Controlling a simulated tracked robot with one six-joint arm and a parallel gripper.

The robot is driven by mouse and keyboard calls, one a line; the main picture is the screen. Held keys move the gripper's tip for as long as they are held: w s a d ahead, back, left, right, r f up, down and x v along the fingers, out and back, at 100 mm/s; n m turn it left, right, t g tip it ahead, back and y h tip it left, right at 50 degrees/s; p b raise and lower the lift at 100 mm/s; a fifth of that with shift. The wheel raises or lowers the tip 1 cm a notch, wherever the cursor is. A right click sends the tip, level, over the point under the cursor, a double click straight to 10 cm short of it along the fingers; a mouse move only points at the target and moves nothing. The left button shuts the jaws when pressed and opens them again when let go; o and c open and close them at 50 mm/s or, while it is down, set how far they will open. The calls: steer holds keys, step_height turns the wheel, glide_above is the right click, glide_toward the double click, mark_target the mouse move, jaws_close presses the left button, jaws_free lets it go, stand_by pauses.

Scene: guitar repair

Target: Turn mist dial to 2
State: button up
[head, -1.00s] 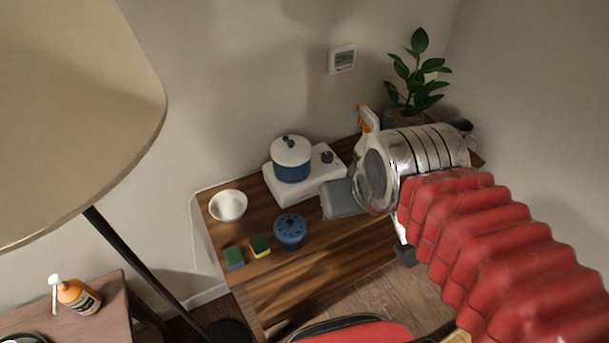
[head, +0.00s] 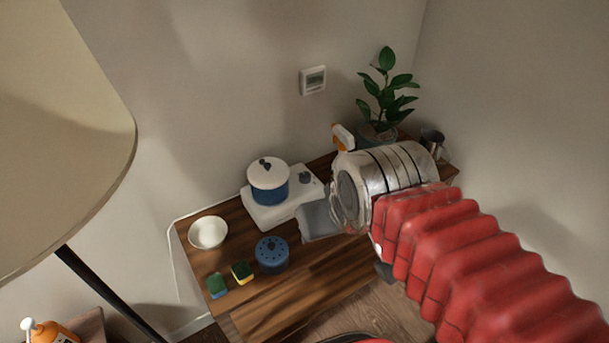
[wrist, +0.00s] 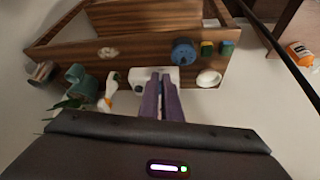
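A white appliance base (head: 270,211) stands on the wooden table, with a dark round dial (head: 305,177) at its right back; any markings are too small to read. A blue pot with a white lid (head: 268,182) sits on the base. In the wrist view the base (wrist: 172,73) and dial (wrist: 138,88) show beyond my fingers. My gripper (head: 311,220) is in front of the base's right part, apart from the dial as far as I can see. In the wrist view my gripper (wrist: 160,78) has two purple fingers with a narrow gap and nothing held; they hide the pot.
A white bowl (head: 208,233), a blue holed container (head: 272,255) and two sponges (head: 242,272) are on the left of the table. A spray bottle (head: 343,137) and potted plant (head: 385,100) stand behind my wrist. A lamp shade (head: 60,130) is at left.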

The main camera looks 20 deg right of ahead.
steer(key=shift+o, duration=1.4)
steer(key=shift+w+d+f, duration=0.1)
steer(key=shift+f, duration=0.35)
steer(key=o, duration=0.3)
steer(key=shift+w+d+f+g, duration=0.15)
steer(key=shift+w+f+g, duration=0.4)
steer(key=shift+f, duration=0.25)
steer(key=o, duration=0.4)
steer(key=w, duration=0.2)
steer(key=w+g, duration=0.1)
steer(key=shift+w+d+f, duration=0.2)
steer(key=shift+d+f, duration=0.1)
steer(key=shift+d, duration=0.05)
steer(key=shift+o, duration=0.3)
steer(key=w+d+f+m+g, duration=0.1)
steer(key=w+d+g, duration=0.1)
steer(key=w, duration=1)
steer(key=shift+f+m, duration=0.3)
steer(key=shift+f, duration=0.05)
steer(key=w+d+m, duration=0.2)
steer(key=w, duration=0.6)
steer(key=w+d+m+g, duration=0.1)
steer(key=w+d+m, duration=0.1)
steer(key=w, duration=0.6)
steer(key=shift+w+f, duration=0.25)
steer(key=shift+w, duration=0.15)
steer(key=shift+a+g, duration=0.1)
steer(key=shift+g, duration=0.15)
